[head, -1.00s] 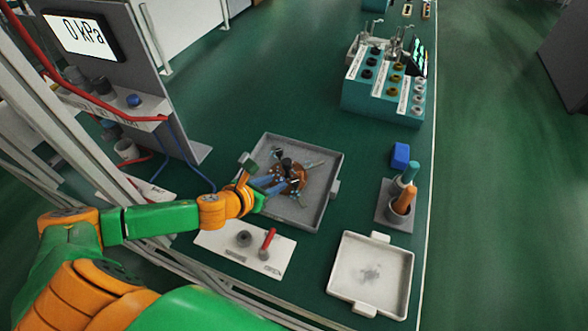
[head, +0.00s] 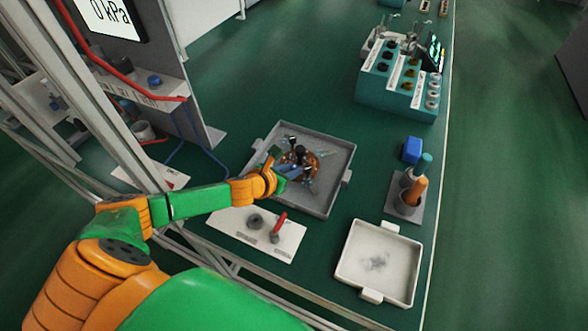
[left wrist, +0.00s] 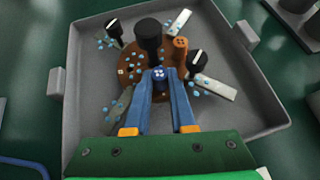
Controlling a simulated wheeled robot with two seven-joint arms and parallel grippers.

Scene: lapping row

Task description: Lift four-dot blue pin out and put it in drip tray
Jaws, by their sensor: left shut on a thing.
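The blue pin (left wrist: 158,74), with several pale dots on its top, stands at the near part of a round brown plate (left wrist: 126,72). My left gripper (left wrist: 160,80) is shut on the pin, with its blue fingers on either side. The pin's lower part is hidden, so I cannot tell whether it is clear of its hole. The brown plate sits in a grey tray (head: 336,170). A white tray (head: 403,270) with a grey smudge on its floor stands at the front right; I see no label telling which is the drip tray. My right gripper is out of view.
A tall black knob (left wrist: 148,32), an orange-brown pin (left wrist: 180,50) and black-knobbed clamps (left wrist: 197,62) crowd the plate. Blue drops are scattered around. A white board with a red-handled tool (head: 279,222) lies in front. A holder with bottles (head: 417,190) stands right.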

